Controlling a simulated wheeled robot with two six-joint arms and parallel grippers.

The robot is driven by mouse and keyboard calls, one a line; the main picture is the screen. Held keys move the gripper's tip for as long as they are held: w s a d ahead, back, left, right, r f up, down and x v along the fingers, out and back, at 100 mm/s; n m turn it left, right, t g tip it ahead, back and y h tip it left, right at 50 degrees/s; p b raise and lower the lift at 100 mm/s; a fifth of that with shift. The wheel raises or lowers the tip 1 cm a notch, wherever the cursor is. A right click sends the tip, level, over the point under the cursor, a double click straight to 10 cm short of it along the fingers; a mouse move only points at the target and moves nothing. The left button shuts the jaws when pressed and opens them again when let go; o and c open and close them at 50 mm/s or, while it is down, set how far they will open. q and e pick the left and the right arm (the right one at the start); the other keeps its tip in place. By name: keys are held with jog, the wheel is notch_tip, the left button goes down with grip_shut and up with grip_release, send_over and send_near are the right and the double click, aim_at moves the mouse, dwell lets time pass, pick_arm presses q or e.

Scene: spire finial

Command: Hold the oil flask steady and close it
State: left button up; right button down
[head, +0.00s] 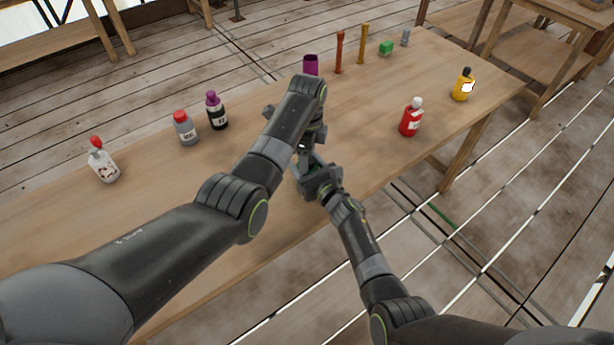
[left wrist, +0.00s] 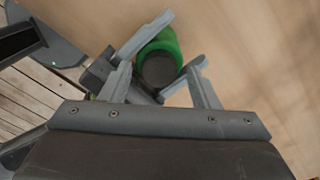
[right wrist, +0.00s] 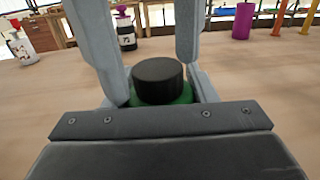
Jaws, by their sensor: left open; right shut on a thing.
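The oil flask, a green body (left wrist: 168,38) with a black cap (left wrist: 158,70) on top, is seen from above in the left wrist view. In the right wrist view the cap (right wrist: 158,80) sits over the green flask (right wrist: 180,99), upright; how tightly it sits I cannot tell. My right gripper (head: 312,174) is shut on the flask body from the side, below the cap. My left gripper (head: 306,146) is open above, its fingers pointing down on either side of the cap with gaps. In the head view the arms mostly hide the flask.
Bottles with red and purple caps (head: 185,128) stand left on the table. A red bottle (head: 411,118) and a yellow bottle (head: 463,86) stand right. Table around the grippers is clear.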

pick_arm(q)
notch_tip(320, 180, up, 4)
jog(key=shift+r, duration=0.1)
jog(key=shift+c, duration=0.5)
jog(key=n, duration=0.2)
jog(key=r+n, duration=0.1)
jog(key=n, duration=0.6)
jog(key=shift+r, duration=0.35)
jog(key=n, duration=0.2)
jog(key=r+n, duration=0.1)
jog(key=n, duration=0.7)
jog(key=shift+r, duration=0.35)
